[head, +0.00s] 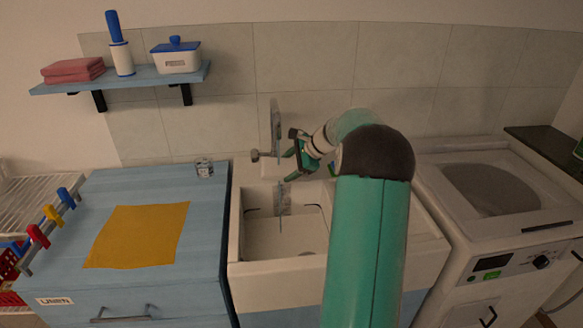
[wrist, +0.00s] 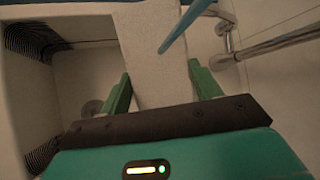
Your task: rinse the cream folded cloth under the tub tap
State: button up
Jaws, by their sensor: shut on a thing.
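The cream cloth (wrist: 152,48) is between the green fingers of my gripper (wrist: 160,88) in the wrist view. It extends flat beyond the fingertips, over the tub. A thin blue stream (wrist: 190,22) crosses over the cloth's far right part. In the head view, my gripper (head: 291,165) is over the back of the white tub (head: 250,295), beside the tap (head: 276,118) and its knob (head: 256,155). The blue stream (head: 280,235) falls into the tub basin there. My arm covers the tub's right part, and the cloth is hard to make out in this view.
A blue cabinet (head: 205,245) with a yellow cloth (head: 140,235) and a small glass jar (head: 204,167) stands left of the tub. A washing machine (head: 500,240) stands right. A wall shelf (head: 130,80) holds folded pink cloths (head: 73,71) and containers.

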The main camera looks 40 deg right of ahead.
jog(key=shift+d, duration=0.15)
dwell(0.3)
jog(key=shift+d, duration=0.45)
jog(key=shift+a, duration=0.15)
jog(key=shift+a, duration=0.45)
jog(key=shift+d, duration=0.2)
jog(key=shift+d, duration=0.45)
jog(key=shift+s, duration=0.1)
jog(key=s, duration=0.8)
jog(key=shift+a, duration=0.2)
dwell(0.3)
dwell(0.3)
